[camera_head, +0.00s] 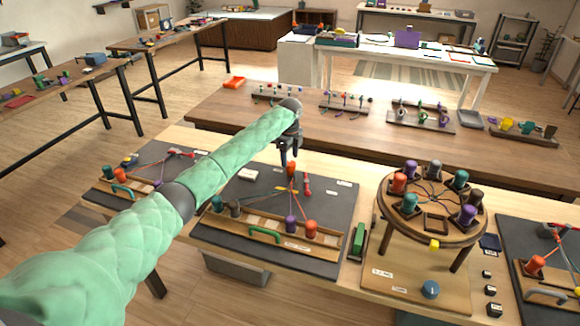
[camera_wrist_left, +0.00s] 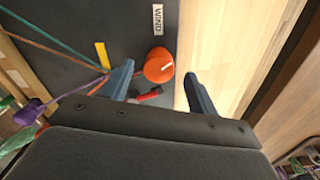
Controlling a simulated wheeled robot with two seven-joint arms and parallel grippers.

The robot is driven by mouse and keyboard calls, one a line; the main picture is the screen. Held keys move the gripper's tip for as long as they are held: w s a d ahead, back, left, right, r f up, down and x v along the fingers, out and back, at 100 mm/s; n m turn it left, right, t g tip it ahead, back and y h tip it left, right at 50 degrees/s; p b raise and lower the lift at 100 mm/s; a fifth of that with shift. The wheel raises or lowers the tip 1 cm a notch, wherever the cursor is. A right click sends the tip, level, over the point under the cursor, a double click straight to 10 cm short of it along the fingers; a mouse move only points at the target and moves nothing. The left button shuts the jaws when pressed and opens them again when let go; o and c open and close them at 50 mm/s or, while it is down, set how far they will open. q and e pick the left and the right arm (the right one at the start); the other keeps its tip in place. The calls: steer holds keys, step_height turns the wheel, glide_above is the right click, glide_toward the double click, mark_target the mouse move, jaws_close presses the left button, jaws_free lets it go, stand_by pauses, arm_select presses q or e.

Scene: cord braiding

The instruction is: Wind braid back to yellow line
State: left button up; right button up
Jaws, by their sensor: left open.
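My left gripper (camera_head: 288,157) is open, just above an orange bobbin (camera_head: 291,169) at the far side of the dark braiding board (camera_head: 335,207). In the left wrist view the orange bobbin (camera_wrist_left: 159,66) shows between the parted fingers, with no clear contact. Cords (camera_wrist_left: 50,42) fan out to a point beside a short yellow line (camera_wrist_left: 102,54), left of the fingers. My right gripper is not in view.
A red tool (camera_head: 306,184) lies right of the far bobbin. A "WIND" label (camera_wrist_left: 157,19) lies beyond it. A round braiding stand (camera_head: 432,222) with several bobbins is to the right. A brown table (camera_head: 330,125) stands behind. Bare board lies around the cords.

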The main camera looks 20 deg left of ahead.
mark_target(290, 163)
arm_select(q)
steer(key=shift+r, duration=1.55)
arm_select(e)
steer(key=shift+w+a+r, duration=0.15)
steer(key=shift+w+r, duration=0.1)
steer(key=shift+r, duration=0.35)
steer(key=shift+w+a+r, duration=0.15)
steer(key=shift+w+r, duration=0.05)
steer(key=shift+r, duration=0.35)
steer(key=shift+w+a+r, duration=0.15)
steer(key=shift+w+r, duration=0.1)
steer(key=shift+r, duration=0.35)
